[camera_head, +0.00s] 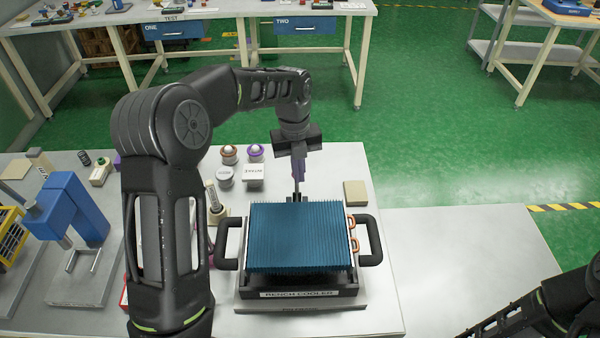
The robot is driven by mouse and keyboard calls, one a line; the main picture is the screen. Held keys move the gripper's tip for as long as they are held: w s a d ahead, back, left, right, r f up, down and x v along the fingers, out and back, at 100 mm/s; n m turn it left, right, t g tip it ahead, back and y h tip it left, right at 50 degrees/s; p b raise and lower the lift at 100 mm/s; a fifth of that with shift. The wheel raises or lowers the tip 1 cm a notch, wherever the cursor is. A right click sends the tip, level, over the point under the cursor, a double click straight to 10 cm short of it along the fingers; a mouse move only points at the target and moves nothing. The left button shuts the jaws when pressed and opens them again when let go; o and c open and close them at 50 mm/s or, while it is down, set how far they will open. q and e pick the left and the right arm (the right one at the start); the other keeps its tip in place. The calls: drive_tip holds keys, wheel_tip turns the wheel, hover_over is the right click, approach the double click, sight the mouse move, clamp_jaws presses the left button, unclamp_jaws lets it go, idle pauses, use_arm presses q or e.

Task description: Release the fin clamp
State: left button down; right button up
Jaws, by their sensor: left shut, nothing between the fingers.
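The bench cooler carries a block of blue fins (300,237) on a black base with a "BENCH COOLER" label (298,294). Black handles (371,240) stand out on both sides. Copper-coloured pipe ends (353,235) show at the right of the fins. My left gripper (297,190) points down at the back edge of the fin block; it is shut with nothing in it. Small dark parts show at that back edge, but I cannot tell which is the fin clamp or whether my fingertips touch it. My right arm shows at the bottom right; its gripper is out of view.
Behind the cooler stand small knobs and weights (253,170), and a beige block (355,193) lies at the right. A blue press (72,215) stands at the left. The lower table (470,260) at the right is clear. My left arm hides part of the bench.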

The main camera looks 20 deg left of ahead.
sight(297, 186)
use_arm(q)
wheel_tip(297, 186, up, 8)
drive_tip(key=shift+a+f+b, duration=0.15)
drive_tip(key=shift+a+b, duration=0.1)
drive_tip(key=shift+b, duration=0.1)
drive_tip(key=shift+d, duration=0.1)
